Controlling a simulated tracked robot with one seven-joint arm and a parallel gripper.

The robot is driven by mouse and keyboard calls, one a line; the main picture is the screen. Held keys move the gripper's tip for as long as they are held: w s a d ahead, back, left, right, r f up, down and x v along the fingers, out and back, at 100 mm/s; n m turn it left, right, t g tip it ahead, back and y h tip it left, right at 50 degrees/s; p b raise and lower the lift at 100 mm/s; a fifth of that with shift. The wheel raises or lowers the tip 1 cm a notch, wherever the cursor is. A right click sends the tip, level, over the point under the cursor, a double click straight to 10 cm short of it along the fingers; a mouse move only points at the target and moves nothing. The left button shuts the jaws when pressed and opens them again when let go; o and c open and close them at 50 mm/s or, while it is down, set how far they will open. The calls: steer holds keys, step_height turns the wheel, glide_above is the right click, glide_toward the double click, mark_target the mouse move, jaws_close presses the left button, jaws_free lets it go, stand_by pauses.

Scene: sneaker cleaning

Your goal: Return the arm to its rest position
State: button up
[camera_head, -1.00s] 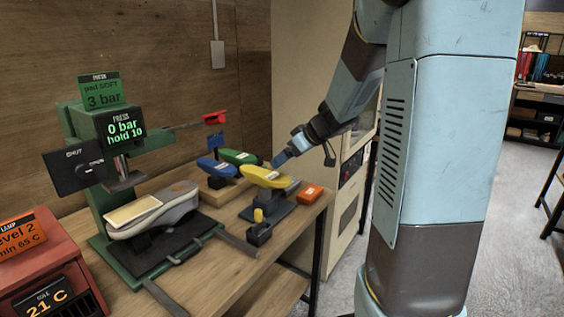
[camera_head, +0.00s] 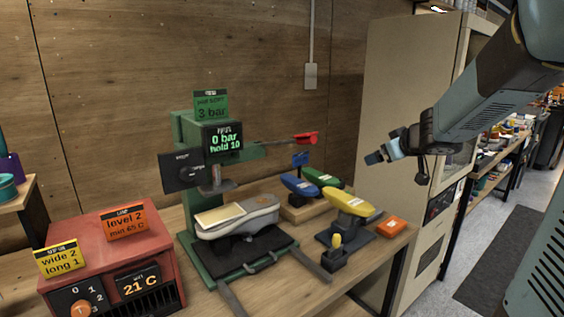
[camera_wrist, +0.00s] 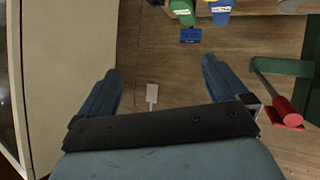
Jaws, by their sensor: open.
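My gripper (camera_head: 378,156) is in the air at the right of the head view, in front of the beige cabinet and above the right end of the bench. In the wrist view its two blue fingers (camera_wrist: 162,90) stand wide apart with nothing between them. My arm reaches in from the upper right. A grey sneaker sole (camera_head: 240,215) lies on the green press (camera_head: 187,135), with a pale pad on top of it.
Yellow (camera_head: 350,202), blue (camera_head: 299,186) and green (camera_head: 322,177) shoe-shaped pieces stand on the bench beside an orange block (camera_head: 391,227). A beige cabinet (camera_head: 395,90) stands behind my gripper.

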steer(key=s+d+r+m+h, duration=0.3)
steer(key=s+r+m+h, duration=0.2)
steer(key=s, duration=0.5)
steer(key=s+a+f+g+y, duration=0.1)
steer(key=s+a+f+g, duration=0.1)
steer(key=s, duration=0.4)
steer(key=s+a+f+g+y, duration=0.1)
steer(key=s+a+f+g, duration=0.1)
steer(key=s+a, duration=0.2)
steer(key=s+a+f+g+y, duration=0.1)
steer(key=s+a+f+g, duration=0.1)
steer(key=s, duration=0.7)
steer(key=shift+s+a, duration=0.2)
steer(key=shift+a, duration=0.55)
steer(key=shift+c, duration=0.3)
